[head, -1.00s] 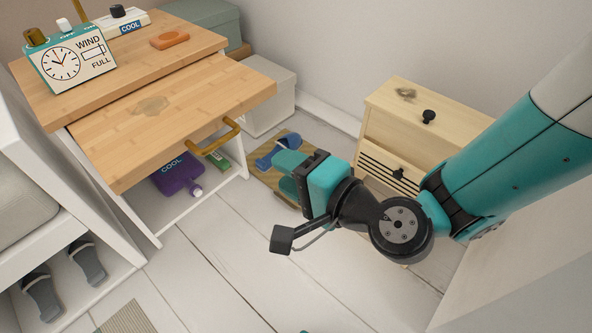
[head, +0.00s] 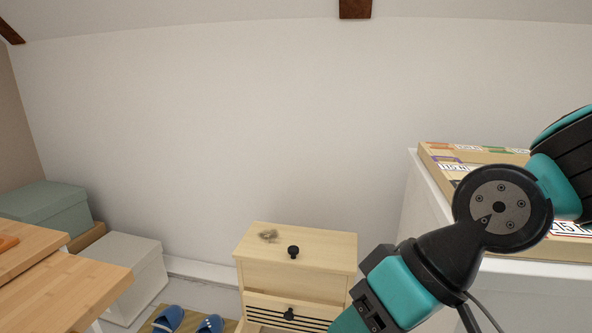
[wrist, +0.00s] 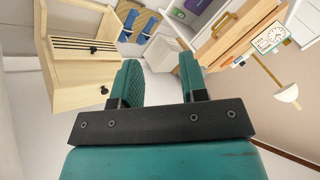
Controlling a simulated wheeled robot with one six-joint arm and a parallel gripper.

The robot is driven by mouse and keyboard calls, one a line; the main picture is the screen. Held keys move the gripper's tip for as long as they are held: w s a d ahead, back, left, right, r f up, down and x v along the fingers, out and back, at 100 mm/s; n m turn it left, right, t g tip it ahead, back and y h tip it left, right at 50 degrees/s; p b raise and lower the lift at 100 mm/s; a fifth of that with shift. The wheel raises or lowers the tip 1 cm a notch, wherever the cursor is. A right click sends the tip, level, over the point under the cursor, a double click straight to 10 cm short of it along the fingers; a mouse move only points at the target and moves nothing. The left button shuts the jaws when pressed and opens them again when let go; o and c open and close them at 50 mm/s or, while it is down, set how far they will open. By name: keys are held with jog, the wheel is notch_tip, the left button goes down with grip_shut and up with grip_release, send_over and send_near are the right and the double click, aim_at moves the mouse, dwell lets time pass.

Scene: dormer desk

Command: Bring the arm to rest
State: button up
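My gripper (wrist: 158,78) shows in the wrist view with its two teal fingers apart and nothing between them. In the head view my arm comes in from the right. The gripper's teal body is at the bottom edge there, and its fingertips are out of frame. It is in front of the small wooden drawer cabinet (head: 297,243), which also shows in the wrist view (wrist: 82,72). I cannot tell the exact gap to the cabinet.
A white unit (head: 428,215) with flat boxes (head: 460,158) on top stands at right. Blue slippers (head: 168,320) lie on a mat left of the cabinet. Storage boxes (head: 128,275) and the wooden desk (head: 75,285) are at left. A lamp (wrist: 287,93) shows in the wrist view.

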jog(key=s+d+r+h, duration=0.2)
jog(key=s+d+h, duration=0.15)
jog(key=d, duration=0.55)
notch_tip(320, 180, up, 37)
jog(key=p, duration=3.8)
jog(key=shift+a+r+y, duration=0.15)
jog(key=shift+a+y, duration=0.2)
jog(key=shift+a, duration=0.05)
